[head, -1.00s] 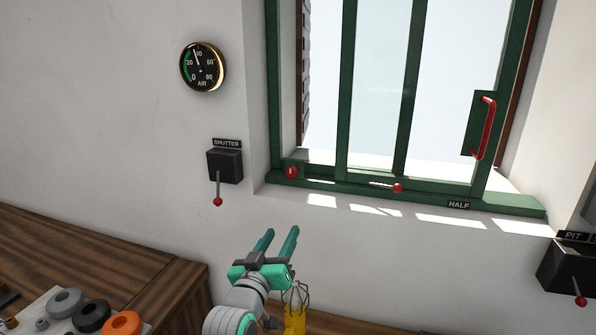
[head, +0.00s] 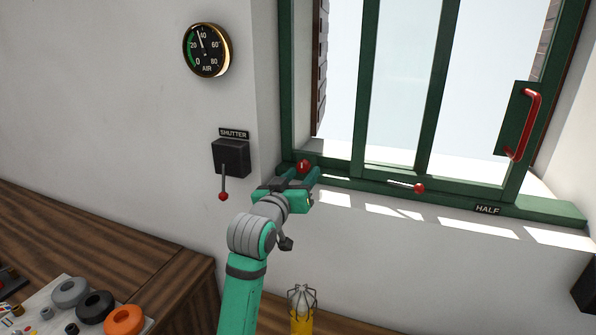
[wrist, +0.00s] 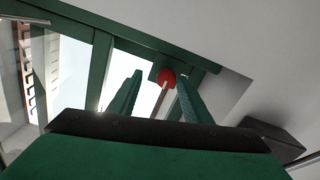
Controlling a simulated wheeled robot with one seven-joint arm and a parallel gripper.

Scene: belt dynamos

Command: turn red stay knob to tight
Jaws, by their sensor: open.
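The red stay knob (head: 303,166) is a small round knob with a pale mark, on the green window frame's lower left corner. My gripper (head: 302,176) is open and reaches up to it, its teal fingers partly covering the knob's surroundings. In the wrist view the knob (wrist: 166,79) lies between the two fingertips, closer to the right one and seemingly overlapping its edge. I cannot tell whether a finger touches it. The knob's pale mark shows on its lower side in the wrist view.
A short rod with a red ball (head: 418,188) sits on the sill rail to the right, beside a HALF label (head: 487,209). A red handle (head: 525,125) is on the window. The shutter lever box (head: 231,158) is left of my gripper. A yellow bottle (head: 301,312) stands below.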

